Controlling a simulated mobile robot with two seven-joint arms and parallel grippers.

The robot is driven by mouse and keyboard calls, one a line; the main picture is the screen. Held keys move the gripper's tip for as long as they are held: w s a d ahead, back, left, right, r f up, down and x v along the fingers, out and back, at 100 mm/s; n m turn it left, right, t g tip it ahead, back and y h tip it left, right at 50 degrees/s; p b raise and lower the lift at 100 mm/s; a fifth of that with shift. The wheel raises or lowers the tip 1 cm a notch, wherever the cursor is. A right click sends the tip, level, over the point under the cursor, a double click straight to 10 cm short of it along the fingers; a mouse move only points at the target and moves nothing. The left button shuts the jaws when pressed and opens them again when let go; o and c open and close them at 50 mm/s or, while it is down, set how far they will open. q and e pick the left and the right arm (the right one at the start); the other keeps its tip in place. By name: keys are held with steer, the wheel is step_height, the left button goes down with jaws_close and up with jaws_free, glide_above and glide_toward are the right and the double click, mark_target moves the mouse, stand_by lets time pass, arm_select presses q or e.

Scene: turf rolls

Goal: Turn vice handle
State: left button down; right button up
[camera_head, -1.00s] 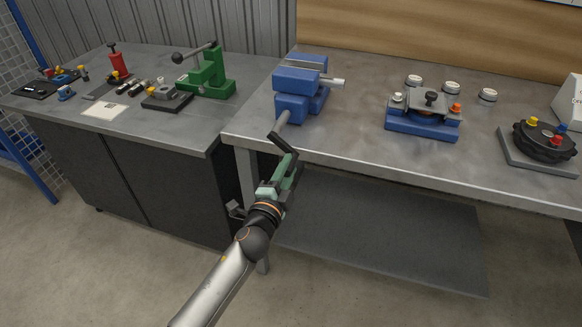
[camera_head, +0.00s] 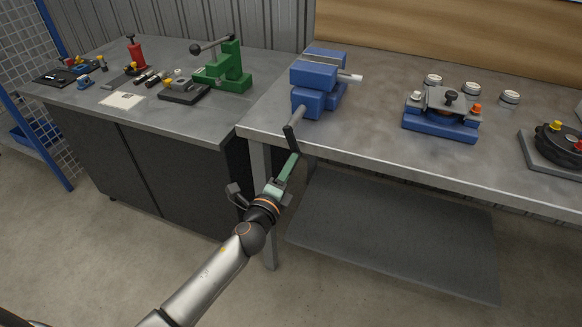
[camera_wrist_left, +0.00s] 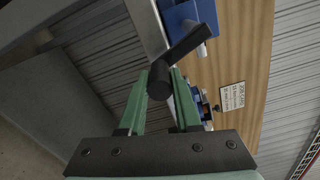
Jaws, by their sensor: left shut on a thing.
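The blue vice (camera_head: 313,77) stands at the left front corner of the right workbench. Its grey screw sticks out past the front edge and ends in a black crank handle (camera_head: 290,138), which hangs steeply down. My left gripper (camera_head: 293,162), with green fingers, is below the bench edge and shut on the grip at the handle's lower end. In the left wrist view the black handle (camera_wrist_left: 187,50) runs up to the right, and its round grip sits between the two fingertips (camera_wrist_left: 161,82). My right gripper is not in view.
A blue fixture (camera_head: 440,124) and several round pale parts stand on the right workbench (camera_head: 375,138). A dark round device (camera_head: 558,144) is at the far right. A green press (camera_head: 228,72) stands on the left bench. A low grey shelf (camera_head: 400,235) lies under the right bench.

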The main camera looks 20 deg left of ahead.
arm_select(q)
steer(key=shift+a, duration=0.15)
steer(key=c, duration=0.6)
jaws_free()
steer(key=s+b, duration=0.1)
steer(key=s, duration=1.1)
steer(key=shift+s+a, duration=0.15)
steer(key=shift+s, duration=0.1)
